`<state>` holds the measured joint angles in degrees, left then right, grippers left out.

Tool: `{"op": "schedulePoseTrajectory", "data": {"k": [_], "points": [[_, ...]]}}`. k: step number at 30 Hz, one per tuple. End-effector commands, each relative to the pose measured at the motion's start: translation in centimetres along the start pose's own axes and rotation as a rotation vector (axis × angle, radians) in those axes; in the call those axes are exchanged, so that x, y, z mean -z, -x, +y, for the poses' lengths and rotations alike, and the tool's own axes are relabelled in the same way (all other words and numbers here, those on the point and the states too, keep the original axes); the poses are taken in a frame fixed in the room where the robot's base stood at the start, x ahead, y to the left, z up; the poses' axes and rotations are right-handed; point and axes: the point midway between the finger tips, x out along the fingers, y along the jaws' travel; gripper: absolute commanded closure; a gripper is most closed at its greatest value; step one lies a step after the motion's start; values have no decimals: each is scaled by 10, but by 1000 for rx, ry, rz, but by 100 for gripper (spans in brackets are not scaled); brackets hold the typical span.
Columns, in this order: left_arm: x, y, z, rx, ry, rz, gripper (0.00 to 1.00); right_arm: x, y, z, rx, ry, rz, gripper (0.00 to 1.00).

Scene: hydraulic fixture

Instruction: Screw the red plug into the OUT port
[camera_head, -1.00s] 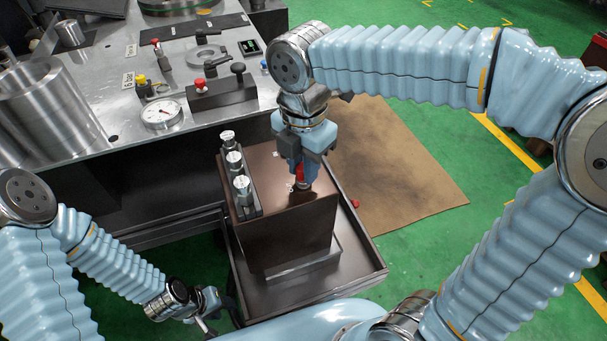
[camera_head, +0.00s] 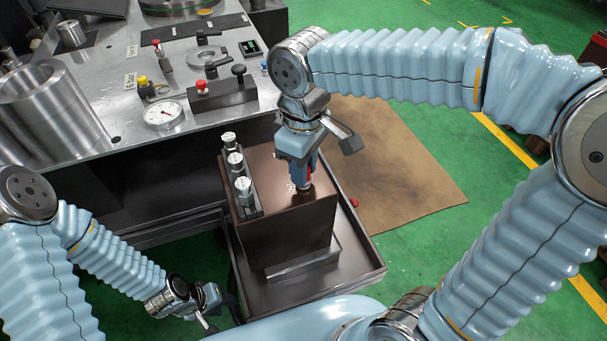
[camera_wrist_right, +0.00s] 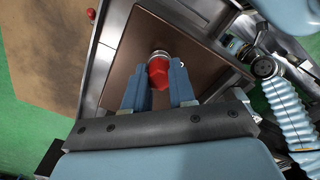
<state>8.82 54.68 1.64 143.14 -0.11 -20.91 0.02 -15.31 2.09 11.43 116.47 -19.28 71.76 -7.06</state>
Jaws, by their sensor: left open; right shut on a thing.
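The red plug (camera_wrist_right: 158,72) is between the blue fingers of my right gripper (camera_wrist_right: 159,95) in the right wrist view. A metal ring shows at its far end, close to the brown block (camera_wrist_right: 137,55); how deep it sits is hidden. In the head view my right gripper (camera_head: 306,176) points down at the block's top (camera_head: 262,165), shut on the plug, and only a sliver of red shows. I cannot read which port is under it. My left gripper (camera_head: 208,308) is open and empty at the lower left, apart from the block.
The block stands in a dark tray (camera_head: 365,270) with raised edges. A small red piece (camera_head: 355,203) lies by the tray's right side. The metal bench (camera_head: 125,95) holds a gauge (camera_head: 163,114) and valves.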

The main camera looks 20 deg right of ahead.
Motion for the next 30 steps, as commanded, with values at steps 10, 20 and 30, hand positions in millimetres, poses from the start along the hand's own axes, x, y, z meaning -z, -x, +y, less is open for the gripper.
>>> {"op": "schedulePoseTrajectory", "data": {"k": [10,20,30], "points": [[0,-1,0,0,0,0,57,0,-2,0,2,-4,-3,45],[0,3,1,0,0,0,57,0,20,0,0,-4,0,45],[0,14,6,-1,-2,-1,57,1,102,0,1,-3,1,45]]}}
